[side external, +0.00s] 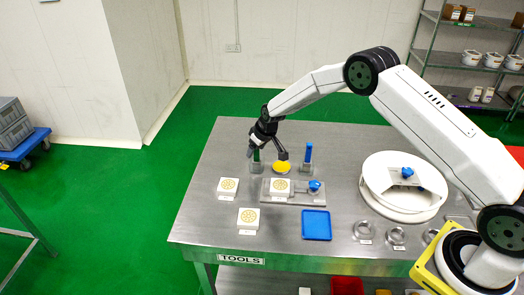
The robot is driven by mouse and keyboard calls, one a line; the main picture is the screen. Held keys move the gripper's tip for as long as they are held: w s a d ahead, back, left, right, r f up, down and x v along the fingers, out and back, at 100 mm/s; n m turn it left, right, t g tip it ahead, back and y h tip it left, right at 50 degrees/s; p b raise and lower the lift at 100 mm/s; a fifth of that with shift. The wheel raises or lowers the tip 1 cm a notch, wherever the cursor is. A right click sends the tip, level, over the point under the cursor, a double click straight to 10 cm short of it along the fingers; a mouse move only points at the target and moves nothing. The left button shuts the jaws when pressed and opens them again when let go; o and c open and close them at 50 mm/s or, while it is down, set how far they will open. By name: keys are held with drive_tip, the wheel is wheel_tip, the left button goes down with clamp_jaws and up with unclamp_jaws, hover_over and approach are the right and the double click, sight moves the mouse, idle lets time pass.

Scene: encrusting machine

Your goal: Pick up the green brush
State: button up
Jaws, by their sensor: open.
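The green brush (257,156) stands upright in a small clear holder at the back left of the steel table (212,160). Only part of it shows, as my gripper (267,153) hangs just above and around that spot. The gripper points down with its fingers apart. One finger is near the left side of the brush and the other is to its right, above the yellow disc. I cannot tell whether either finger touches the brush.
A blue brush (308,153) stands in a holder to the right. A yellow disc (282,168), white mould blocks (248,228), a blue tray (316,238) and a white round machine part (380,200) are nearby. The table's left back corner is clear.

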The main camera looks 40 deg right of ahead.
drive_tip(key=shift+c, duration=0.2)
clamp_jaws()
drive_tip(key=shift+r, duration=0.15)
drive_tip(key=shift+r, duration=1.4)
drive_tip(key=s+r, duration=1)
drive_tip(key=s, duration=0.4)
